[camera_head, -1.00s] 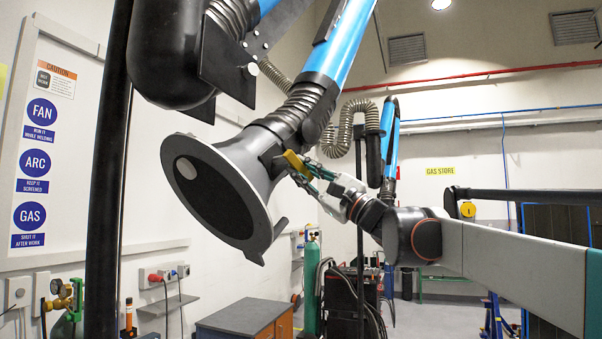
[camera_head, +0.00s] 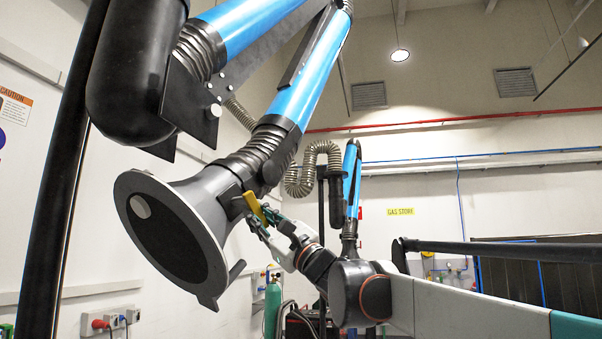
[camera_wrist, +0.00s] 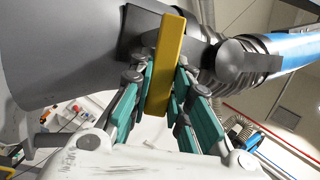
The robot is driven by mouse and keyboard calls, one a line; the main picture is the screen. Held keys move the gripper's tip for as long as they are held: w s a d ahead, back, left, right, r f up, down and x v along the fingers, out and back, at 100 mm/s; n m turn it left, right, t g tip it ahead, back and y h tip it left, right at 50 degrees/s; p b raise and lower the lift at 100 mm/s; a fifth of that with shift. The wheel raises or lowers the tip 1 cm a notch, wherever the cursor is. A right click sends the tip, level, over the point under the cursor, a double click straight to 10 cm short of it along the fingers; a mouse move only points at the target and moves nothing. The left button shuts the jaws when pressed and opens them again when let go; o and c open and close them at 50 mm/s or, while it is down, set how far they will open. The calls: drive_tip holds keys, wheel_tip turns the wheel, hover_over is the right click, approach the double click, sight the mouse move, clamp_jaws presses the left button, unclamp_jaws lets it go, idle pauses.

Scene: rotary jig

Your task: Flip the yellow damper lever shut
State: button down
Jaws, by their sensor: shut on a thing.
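The yellow damper lever (camera_head: 255,207) sits on the side of the grey neck behind the extraction hood (camera_head: 172,235). In the wrist view the lever (camera_wrist: 168,62) runs from the top of the picture down between my fingers, in front of the dark grey duct (camera_wrist: 70,50). My gripper (camera_head: 262,222) is at the lever, to the right of the hood. In the wrist view my gripper (camera_wrist: 160,100) has its green finger pads on both sides of the lever's lower part, shut on it. The lever's pivot is partly hidden behind the lever.
The blue extraction arm (camera_head: 312,70) rises above the hood, with a black post (camera_head: 65,190) at the left. A ribbed hose (camera_head: 310,165) hangs behind my gripper. A green gas cylinder (camera_head: 272,310) stands below. Open air lies below the hood.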

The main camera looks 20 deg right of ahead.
drive_tip(key=c, duration=1.5)
unclamp_jaws()
drive_tip(key=shift+s+r, duration=0.1)
